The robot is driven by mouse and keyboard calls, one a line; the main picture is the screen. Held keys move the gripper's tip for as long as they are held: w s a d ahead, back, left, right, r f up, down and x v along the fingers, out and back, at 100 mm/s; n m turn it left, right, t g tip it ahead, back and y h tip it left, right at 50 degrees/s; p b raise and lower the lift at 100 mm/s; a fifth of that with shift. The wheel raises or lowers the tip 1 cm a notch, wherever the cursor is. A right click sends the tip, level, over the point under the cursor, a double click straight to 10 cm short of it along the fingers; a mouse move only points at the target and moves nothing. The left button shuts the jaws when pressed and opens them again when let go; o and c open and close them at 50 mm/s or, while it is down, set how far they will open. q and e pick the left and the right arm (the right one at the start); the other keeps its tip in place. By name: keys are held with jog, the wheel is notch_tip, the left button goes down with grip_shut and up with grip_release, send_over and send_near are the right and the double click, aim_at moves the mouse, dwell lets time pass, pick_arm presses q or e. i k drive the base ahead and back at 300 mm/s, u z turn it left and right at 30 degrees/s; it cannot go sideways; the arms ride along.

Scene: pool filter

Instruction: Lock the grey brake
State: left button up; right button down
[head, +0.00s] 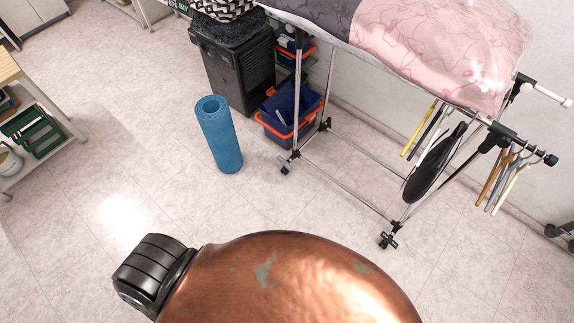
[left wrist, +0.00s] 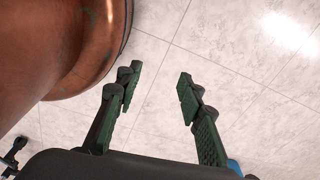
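No grey brake can be told apart for certain. A wheeled clothes rack (head: 345,191) stands at the right in the head view. It has small dark casters with greyish parts, one at its near corner (head: 388,240) and one at its left corner (head: 286,167). These are too small to tell whether any lever is up or down. My left gripper (left wrist: 158,84) shows in the left wrist view, open and empty above the tiled floor. It is not seen in the head view. My right gripper is in no view.
A blue rolled mat (head: 219,135) stands upright on the floor. Behind it are a black bin (head: 236,70) and an orange-rimmed blue box (head: 290,110). Hangers (head: 500,180) and a black oval item (head: 430,170) hang from the rack. A shelf (head: 45,95) stands left; floor between is clear.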

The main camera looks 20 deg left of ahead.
aim_at(281, 159)
jog(key=u, duration=1.85)
jog(key=i, duration=0.85)
jog(key=z, duration=2.2)
